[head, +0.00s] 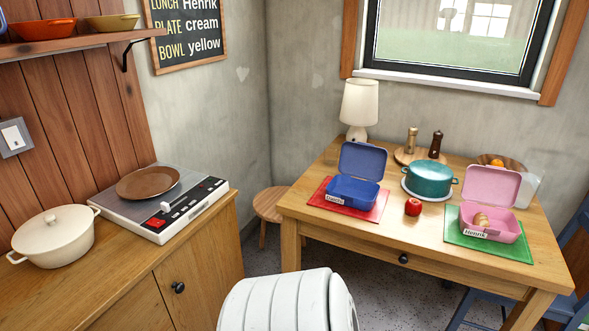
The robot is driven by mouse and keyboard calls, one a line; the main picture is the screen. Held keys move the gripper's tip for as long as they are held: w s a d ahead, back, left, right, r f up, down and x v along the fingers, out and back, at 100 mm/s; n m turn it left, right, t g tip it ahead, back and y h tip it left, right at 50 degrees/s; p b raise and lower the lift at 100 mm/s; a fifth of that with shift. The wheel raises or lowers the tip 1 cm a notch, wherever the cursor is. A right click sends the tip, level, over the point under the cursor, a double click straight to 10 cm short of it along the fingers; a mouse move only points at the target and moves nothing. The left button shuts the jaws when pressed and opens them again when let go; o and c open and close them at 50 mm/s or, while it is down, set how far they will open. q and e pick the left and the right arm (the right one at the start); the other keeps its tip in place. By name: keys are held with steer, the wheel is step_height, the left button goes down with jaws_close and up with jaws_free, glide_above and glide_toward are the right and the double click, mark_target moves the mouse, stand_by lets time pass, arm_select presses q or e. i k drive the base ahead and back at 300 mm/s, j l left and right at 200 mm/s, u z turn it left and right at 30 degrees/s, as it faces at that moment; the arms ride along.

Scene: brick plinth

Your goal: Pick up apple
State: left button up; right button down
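A red apple (412,206) sits on the wooden table (400,240), near its front edge. It is between the red mat (378,210) on its left and the green mat (520,250) on its right, just in front of the teal pot (428,181). Nothing covers the apple. A white rounded part of my own body shows at the bottom centre, apart from the apple. Neither of my grippers shows in the head view.
An open blue lunch box (352,191) is on the red mat. An open pink lunch box (489,222), labelled Henrik, holds a bread-like item. A lamp (359,105) and two grinders stand behind. A stool (268,205) is left of the table. A counter (130,270) is at left.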

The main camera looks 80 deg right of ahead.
mark_target(414, 207)
steer(key=z, duration=3.55)
steer(key=i+l, duration=0.05)
steer(key=l, duration=0.05)
